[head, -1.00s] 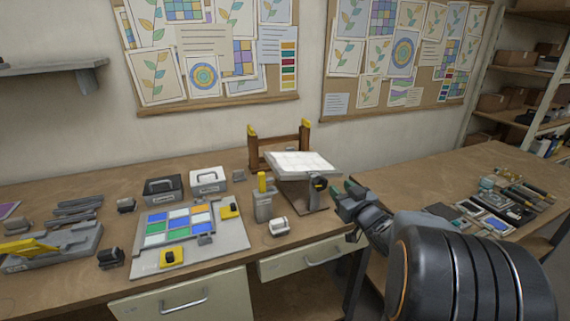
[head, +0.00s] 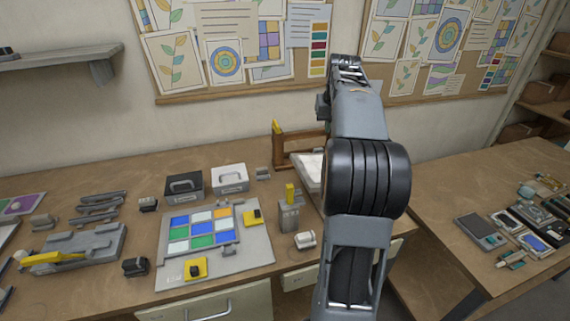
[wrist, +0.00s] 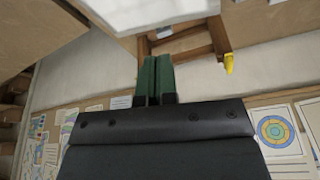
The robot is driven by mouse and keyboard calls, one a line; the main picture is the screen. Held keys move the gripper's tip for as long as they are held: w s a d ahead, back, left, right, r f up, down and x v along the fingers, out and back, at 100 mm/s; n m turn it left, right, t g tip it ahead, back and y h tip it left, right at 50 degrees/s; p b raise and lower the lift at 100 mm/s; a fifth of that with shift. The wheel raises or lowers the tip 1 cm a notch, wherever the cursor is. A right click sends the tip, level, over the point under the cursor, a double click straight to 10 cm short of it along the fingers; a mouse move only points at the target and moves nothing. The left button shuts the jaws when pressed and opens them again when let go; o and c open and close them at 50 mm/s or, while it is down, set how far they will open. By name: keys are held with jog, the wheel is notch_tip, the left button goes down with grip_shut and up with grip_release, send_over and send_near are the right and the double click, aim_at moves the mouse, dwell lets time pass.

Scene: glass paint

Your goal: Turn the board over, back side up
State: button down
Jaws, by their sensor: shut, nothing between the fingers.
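A board with a grid of blue, green, white and orange panes (head: 202,230) lies flat, colours up, on a grey base plate (head: 252,259) on the workbench. A white panel (head: 309,171) rests on a stand to its right, partly hidden behind my arm; a white slab edge (wrist: 150,12) also shows at the top of the wrist view. My gripper (wrist: 156,62) has its green fingers closed together with nothing between them. It points towards a wooden rack and the white slab, apart from both as far as I can tell.
A grey post with a yellow top (head: 289,212) stands between coloured board and panel. Dark (head: 184,187) and white (head: 230,178) boxes stand behind the coloured board. A right-hand table holds several small items.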

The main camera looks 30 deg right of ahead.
jog(key=s+a+r+n+g+y, duration=0.1)
jog(key=s+a+n+g+y, duration=0.15)
jog(key=a, duration=0.35)
jog(key=y, duration=0.1)
send_near(304, 183)
jog(key=f, duration=0.5)
jog(key=shift+w+a+f, duration=0.2)
jog(key=shift+a+f, duration=0.1)
jog(key=shift+f, duration=0.1)
jog(key=f, duration=0.1)
jog(key=a+f+b, duration=0.1)
jog(key=shift+w+f+b, duration=0.1)
jog(key=shift+f+b, duration=0.2)
jog(key=shift+r, duration=0.1)
